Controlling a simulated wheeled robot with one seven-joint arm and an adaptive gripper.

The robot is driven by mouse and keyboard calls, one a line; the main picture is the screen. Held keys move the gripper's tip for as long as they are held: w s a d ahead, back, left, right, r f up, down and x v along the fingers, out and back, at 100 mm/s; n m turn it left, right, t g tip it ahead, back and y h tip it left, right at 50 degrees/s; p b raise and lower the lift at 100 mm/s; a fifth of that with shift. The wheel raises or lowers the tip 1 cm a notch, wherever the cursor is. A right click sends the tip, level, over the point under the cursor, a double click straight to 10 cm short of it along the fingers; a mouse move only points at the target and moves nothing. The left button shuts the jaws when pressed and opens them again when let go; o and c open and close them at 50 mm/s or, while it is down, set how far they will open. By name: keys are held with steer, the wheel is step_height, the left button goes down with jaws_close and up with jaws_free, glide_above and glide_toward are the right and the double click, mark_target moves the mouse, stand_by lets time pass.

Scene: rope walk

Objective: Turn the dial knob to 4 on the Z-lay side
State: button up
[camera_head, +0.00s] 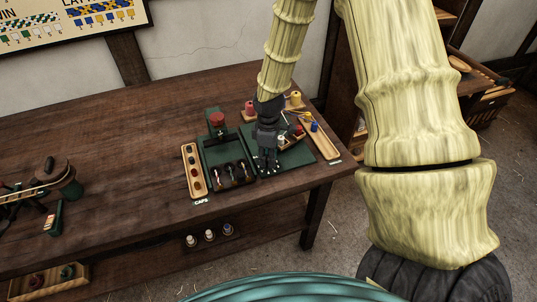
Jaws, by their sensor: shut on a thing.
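My gripper (267,165) points down over the right green panel (293,156) on the wooden bench. Its dark fingers are closed at the panel's front left part, on what seems to be the dial knob. The fingers hide the knob, so its pointer and the number it stands at cannot be read. The left green panel (212,155) stands beside it, with a red-topped part (217,119) at its back and a row of small levers (231,173) at its front. I cannot read which side is marked Z-lay.
A wooden tray of caps (193,171) stands left of the panels. A red spool (249,108), a yellow spool (295,98) and a long wooden tray (325,141) stand close around my gripper. Several spools (209,235) sit on the lower shelf. The bench's middle (130,150) is clear.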

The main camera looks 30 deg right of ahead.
steer(key=m+p, duration=0.1)
steer(key=m, duration=0.2)
steer(key=shift+r+m, duration=0.1)
steer(key=shift+m, duration=0.3)
steer(key=m, duration=0.3)
steer(key=shift+m+p, duration=0.3)
steer(key=shift+p, duration=0.1)
steer(key=m, duration=0.3)
steer(key=shift+w+d+m+p, duration=0.1)
steer(key=shift+m+p, duration=0.2)
steer(key=shift+p, duration=0.05)
steer(key=m+p, duration=0.1)
steer(key=m, duration=0.3)
steer(key=m+p, duration=0.1)
steer(key=m, duration=0.5)
steer(key=shift+m, duration=0.4)
steer(key=m+p, duration=0.1)
steer(key=m, duration=0.4)
steer(key=shift+d+p, duration=0.1)
steer(key=shift+p, duration=0.2)
steer(key=shift+m, duration=0.4)
